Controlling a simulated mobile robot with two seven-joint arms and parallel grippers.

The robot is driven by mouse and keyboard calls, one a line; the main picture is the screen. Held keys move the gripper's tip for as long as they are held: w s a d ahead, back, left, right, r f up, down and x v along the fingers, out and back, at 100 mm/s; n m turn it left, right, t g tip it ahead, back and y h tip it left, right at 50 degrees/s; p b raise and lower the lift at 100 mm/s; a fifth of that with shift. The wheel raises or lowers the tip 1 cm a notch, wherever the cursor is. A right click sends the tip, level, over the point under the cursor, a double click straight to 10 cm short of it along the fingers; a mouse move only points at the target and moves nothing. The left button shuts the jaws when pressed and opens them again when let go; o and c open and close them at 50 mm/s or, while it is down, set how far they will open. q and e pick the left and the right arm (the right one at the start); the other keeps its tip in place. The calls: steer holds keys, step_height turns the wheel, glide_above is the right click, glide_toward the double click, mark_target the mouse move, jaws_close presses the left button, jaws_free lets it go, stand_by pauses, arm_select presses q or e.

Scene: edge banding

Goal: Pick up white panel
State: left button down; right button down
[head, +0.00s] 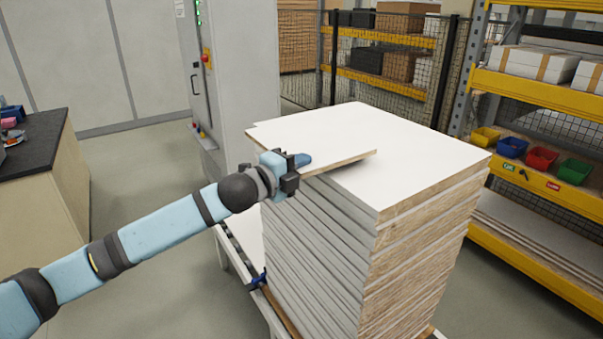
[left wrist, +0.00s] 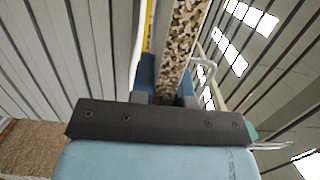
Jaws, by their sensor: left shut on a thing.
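My left gripper (head: 290,168) is shut on the near edge of a white panel (head: 310,140) at the top left of a tall stack (head: 430,155). The panel's brown chipboard edge shows to the right of the fingers, with a shadow below its right corner, so that part looks slightly above the stack top. How far its far side is from the stack I cannot tell. In the left wrist view, the panel's speckled chipboard edge (left wrist: 182,45) runs between the two fingers of the left gripper (left wrist: 167,88). My right gripper is not in view.
The stack stands on a low conveyor or frame (head: 238,250). A grey machine cabinet (head: 235,75) stands behind it. A yellow shelf rack (head: 545,95) with coloured bins is close on the right. A dark-topped counter (head: 35,145) is at left, with clear floor between.

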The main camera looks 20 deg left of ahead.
arm_select(q)
step_height(320, 180, up, 17)
steer(key=s+a+r+p, duration=0.5)
steer(key=s+r, duration=0.5)
steer(key=shift+s+a+r+p, duration=0.3)
steer(key=shift+s+a+p, duration=0.05)
steer(key=shift+p, duration=0.05)
steer(key=shift+w, duration=0.1)
stand_by(0.4)
step_height(320, 180, up, 6)
steer(key=g+y, duration=0.7)
steer(key=g, duration=0.7)
steer(key=shift+g+y, duration=0.3)
steer(key=shift+y, duration=0.1)
steer(key=shift+f, duration=0.1)
